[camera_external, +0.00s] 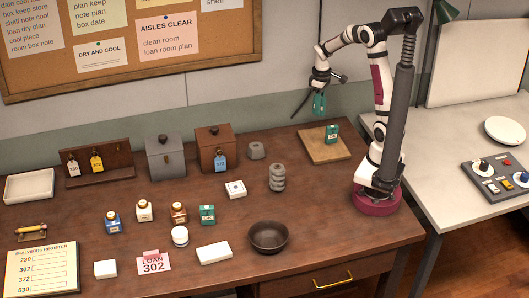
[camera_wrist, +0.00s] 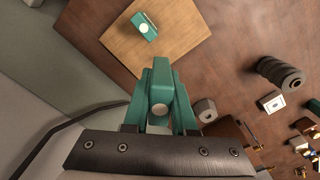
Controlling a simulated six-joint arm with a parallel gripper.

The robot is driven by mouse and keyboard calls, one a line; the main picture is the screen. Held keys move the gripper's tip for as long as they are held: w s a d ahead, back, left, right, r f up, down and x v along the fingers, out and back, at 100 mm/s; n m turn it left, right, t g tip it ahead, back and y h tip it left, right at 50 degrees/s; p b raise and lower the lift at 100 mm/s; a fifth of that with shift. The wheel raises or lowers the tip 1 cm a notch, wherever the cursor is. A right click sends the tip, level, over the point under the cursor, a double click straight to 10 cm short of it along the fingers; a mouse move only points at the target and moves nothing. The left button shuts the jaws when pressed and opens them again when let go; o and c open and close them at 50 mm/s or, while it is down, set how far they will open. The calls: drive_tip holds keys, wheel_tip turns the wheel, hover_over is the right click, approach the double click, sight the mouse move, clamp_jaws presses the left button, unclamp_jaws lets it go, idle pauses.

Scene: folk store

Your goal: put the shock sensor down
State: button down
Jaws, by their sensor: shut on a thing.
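The held thing touches no surface that I can see. A teal box with a pale label (camera_external: 332,133) stands on the board, and it also shows in the wrist view (camera_wrist: 145,26).
Stacked grey rings (camera_external: 277,178), a grey nut-shaped block (camera_external: 257,151) and a white box with a blue dot (camera_external: 236,189) stand left of the board. A wooden box (camera_external: 215,147) is farther left. A dark bowl (camera_external: 268,237) is in front. Part of the board is bare.

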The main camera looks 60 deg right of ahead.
sight(318, 142)
wheel_tip(318, 142, down, 13)
drive_tip(key=shift+r, duration=0.1)
idle(0.3)
drive_tip(key=c, duration=0.7)
unclamp_jaws()
drive_tip(key=r, duration=0.8)
drive_tip(key=a+r, duration=0.1)
drive_tip(key=r, duration=0.3)
drive_tip(key=shift+s+r, duration=0.1)
drive_tip(key=shift+r, duration=0.2)
drive_tip(key=s+a+r+m, duration=0.2)
drive_tip(key=s+a, duration=0.4)
drive_tip(key=s+a+r+m+y, duration=0.1)
drive_tip(key=s+a+r, duration=0.1)
drive_tip(key=s+a, duration=0.3)
drive_tip(key=s+a+r+m, duration=0.2)
drive_tip(key=s+a, duration=0.4)
drive_tip(key=a, duration=0.2)
drive_tip(key=shift+s+a+r+m+y, duration=0.25)
drive_tip(key=shift+s+r+m+y, duration=0.05)
drive_tip(key=shift+s+r+y, duration=0.1)
